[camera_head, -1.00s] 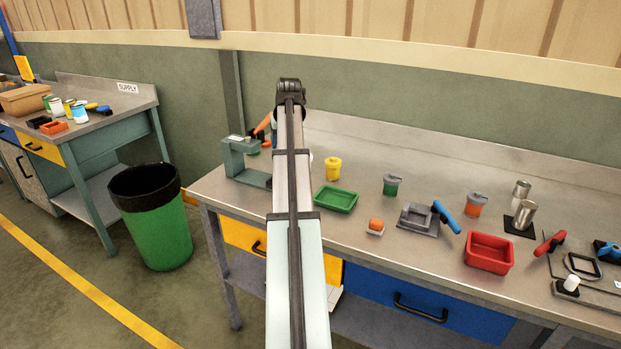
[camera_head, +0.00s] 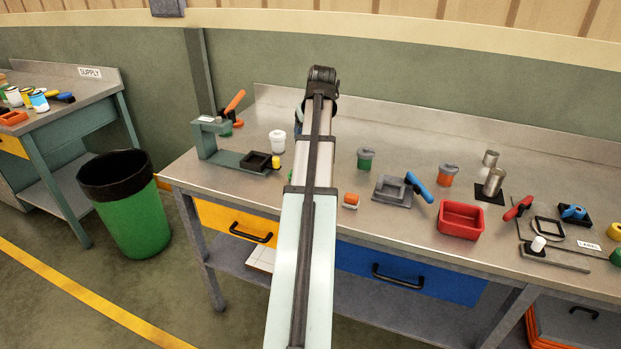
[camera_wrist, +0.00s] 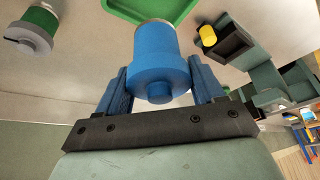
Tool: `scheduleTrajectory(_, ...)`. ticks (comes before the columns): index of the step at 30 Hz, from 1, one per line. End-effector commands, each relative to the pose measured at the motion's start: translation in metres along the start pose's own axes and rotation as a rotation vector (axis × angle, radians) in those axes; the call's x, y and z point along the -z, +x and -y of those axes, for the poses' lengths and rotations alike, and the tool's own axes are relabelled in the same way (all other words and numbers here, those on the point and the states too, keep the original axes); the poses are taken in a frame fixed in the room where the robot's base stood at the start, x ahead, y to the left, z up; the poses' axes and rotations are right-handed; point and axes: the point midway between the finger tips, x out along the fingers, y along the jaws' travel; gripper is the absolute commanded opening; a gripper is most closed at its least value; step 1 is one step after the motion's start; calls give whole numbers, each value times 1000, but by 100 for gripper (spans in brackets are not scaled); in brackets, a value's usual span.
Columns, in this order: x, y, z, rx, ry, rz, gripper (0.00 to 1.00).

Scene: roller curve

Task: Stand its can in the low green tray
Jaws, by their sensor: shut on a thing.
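My gripper (camera_wrist: 160,76) is shut on a blue can (camera_wrist: 155,48) in the wrist view, one finger on each side of it. A stepped blue round end of the can faces the wrist camera. The low green tray (camera_wrist: 122,12) shows at the top edge of the wrist view, beyond the can; only part of it is in frame. I cannot tell the gap between can and tray. In the head view my arm covers most of the tray, and the gripper and can are largely hidden behind the arm.
A white canister (camera_head: 277,141) and a teal fixture (camera_head: 212,150) with a black square holder (camera_head: 260,161) stand left of my arm. A green canister (camera_head: 366,158), grey block fixture (camera_head: 392,191) and red bin (camera_head: 461,219) stand right. A green waste bin (camera_head: 135,210) is on the floor.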

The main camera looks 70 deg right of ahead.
Motion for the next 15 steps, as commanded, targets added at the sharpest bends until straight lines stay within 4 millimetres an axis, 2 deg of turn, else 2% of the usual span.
scheduleTrajectory(7, -6, 12, 0, 2, -43, 5, 32)
scheduleTrajectory(15, -22, 49, 0, 2, -42, 5, 32)
